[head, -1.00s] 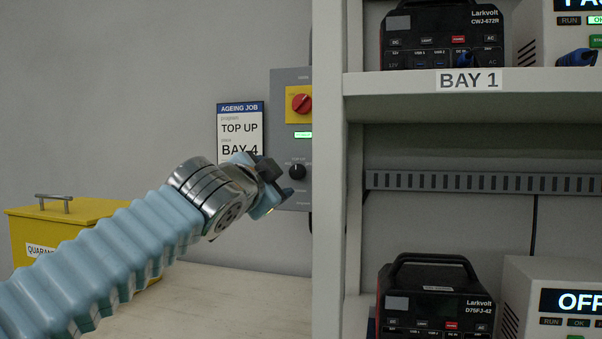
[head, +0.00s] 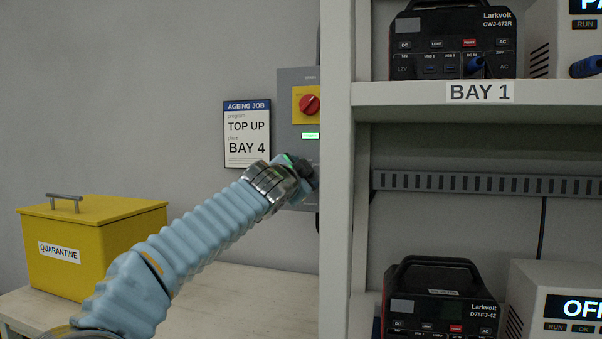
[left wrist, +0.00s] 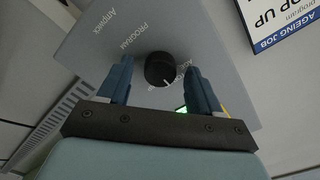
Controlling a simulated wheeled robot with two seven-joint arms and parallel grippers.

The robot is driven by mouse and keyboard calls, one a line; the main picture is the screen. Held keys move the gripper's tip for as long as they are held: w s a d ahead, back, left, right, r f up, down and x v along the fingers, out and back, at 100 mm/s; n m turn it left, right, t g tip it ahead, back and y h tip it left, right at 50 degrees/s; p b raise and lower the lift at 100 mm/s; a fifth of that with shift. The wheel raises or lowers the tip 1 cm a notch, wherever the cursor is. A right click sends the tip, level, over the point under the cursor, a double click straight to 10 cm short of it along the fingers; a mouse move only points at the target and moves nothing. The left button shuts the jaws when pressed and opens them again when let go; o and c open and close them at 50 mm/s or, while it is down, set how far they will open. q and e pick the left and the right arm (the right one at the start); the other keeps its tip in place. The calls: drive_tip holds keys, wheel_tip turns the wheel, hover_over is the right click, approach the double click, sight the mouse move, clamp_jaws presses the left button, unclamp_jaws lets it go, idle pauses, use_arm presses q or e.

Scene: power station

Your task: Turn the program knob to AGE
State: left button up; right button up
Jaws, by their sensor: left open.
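The grey control panel (head: 285,135) hangs on the wall left of the shelf. My left gripper (head: 306,173) is in front of the lower panel and hides the knob in the head view. In the left wrist view its blue fingers (left wrist: 157,82) are open, one on each side of the knob, with gaps. My right gripper is not in view.
A red rotary switch (head: 309,105) on a yellow plate and a green display (head: 311,136) are above my gripper. The job card (head: 247,134) reads TOP UP, BAY 4. The shelf upright (head: 337,200) stands close right. A yellow quarantine box (head: 110,235) is at left.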

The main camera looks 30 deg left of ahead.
use_arm(q)
drive_tip(key=c, duration=1)
drive_tip(key=shift+c, duration=0.2)
drive_tip(key=shift+f, duration=0.1)
drive_tip(key=shift+n+b, duration=2.65)
drive_tip(key=shift+n, duration=2.15)
